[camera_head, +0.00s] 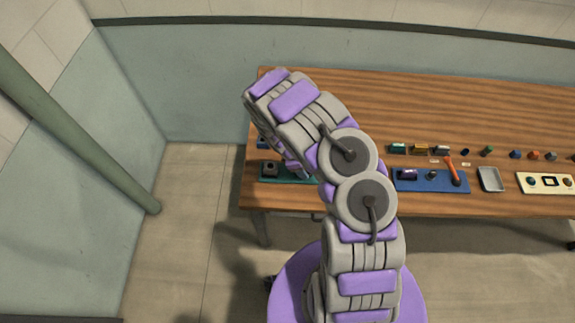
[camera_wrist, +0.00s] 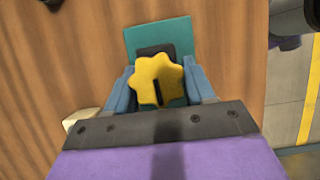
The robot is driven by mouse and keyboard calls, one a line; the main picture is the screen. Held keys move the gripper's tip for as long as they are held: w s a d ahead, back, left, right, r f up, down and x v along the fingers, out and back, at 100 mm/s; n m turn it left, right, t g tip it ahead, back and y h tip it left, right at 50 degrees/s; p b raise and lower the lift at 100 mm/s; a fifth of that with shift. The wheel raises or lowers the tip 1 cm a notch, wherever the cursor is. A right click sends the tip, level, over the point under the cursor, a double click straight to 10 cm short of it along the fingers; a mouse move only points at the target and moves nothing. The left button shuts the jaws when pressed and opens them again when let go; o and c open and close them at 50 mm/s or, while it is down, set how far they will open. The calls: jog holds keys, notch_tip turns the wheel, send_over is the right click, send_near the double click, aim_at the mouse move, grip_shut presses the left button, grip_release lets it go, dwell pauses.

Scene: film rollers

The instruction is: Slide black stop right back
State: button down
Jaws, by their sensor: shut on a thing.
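In the wrist view, a yellow star-shaped knob (camera_wrist: 158,82) with a dark slot sits between the two blue fingers of my gripper (camera_wrist: 157,86), which is shut on it. A black block (camera_wrist: 152,50), likely the black stop, shows just beyond the knob, partly hidden by it. Both are over a teal plate (camera_wrist: 157,32) on the wooden table. In the head view, the teal plate (camera_head: 291,180) lies at the table's left end with a dark block (camera_head: 270,168) on it. My arm hides much of the plate's right side and my fingertips there.
A blue plate (camera_head: 430,185) with an orange-handled tool (camera_head: 453,170), a grey tray (camera_head: 490,179) and a cream panel (camera_head: 545,183) lie to the right on the table (camera_head: 420,115). Several small coloured parts stand in a row behind. The table's back is clear.

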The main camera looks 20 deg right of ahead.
jog(key=shift+s+d+r, duration=0.1)
jog(key=shift+s+d, duration=0.05)
jog(key=shift+d, duration=0.4)
jog(key=shift+s+d, duration=0.1)
jog(key=shift+d, duration=0.45)
jog(key=c, duration=0.8)
grip_release()
jog(key=shift+o, duration=1)
jog(key=shift+d, duration=0.15)
jog(key=p+v, duration=0.1)
jog(key=v, duration=1.6)
